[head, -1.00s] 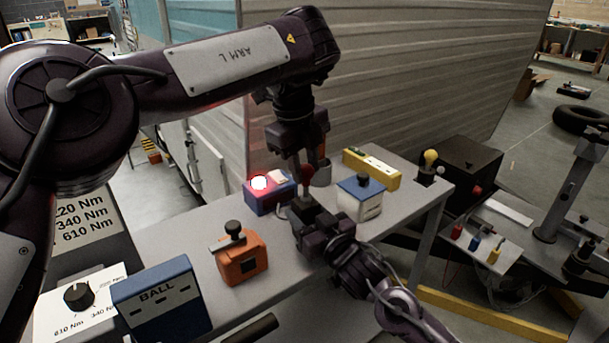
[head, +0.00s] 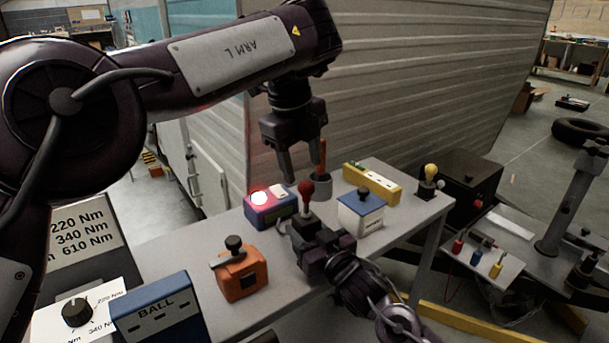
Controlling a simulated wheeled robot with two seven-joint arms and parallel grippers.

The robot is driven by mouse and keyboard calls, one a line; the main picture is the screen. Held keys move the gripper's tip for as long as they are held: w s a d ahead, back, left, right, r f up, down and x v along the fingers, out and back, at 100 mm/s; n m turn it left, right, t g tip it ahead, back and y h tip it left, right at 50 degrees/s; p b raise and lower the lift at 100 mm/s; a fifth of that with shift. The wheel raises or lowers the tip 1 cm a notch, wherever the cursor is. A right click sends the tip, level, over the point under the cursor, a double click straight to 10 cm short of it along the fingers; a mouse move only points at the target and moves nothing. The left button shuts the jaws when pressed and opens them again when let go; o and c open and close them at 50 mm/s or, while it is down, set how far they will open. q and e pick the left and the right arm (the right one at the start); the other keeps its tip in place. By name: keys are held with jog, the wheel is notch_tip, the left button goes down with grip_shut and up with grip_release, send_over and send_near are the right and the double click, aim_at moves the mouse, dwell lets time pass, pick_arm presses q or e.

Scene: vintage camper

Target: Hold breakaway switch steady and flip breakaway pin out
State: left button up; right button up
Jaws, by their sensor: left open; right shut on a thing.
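The breakaway switch appears to be the small dark block (head: 304,222) on the bench, with a red-knobbed pin (head: 306,189) standing up from its top. My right gripper (head: 308,232) is shut on this block from the front, hiding much of it. The pin looks nearly upright and still in the block; its lower end is hard to make out. My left gripper (head: 303,174) is open, pointing down above and behind the red knob, with nothing visibly held. A grey cup (head: 320,187) with a red upright item stands just behind its fingers.
A box with a lit red lamp (head: 259,199) stands left of the switch, and a blue-topped white box (head: 361,213) right. An orange box with a black knob (head: 242,273) stands front left. Bare bench (head: 198,243) shows at left.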

pick_arm(q)
jog(key=shift+s+a+r, duration=0.1)
jog(key=shift+a+r, duration=0.05)
jog(key=shift+r, duration=0.65)
jog(key=shift+s+a+r, duration=0.1)
jog(key=shift+r, duration=0.65)
pick_arm(e)
jog(key=o, duration=1.2)
jog(key=shift+c, duration=0.2)
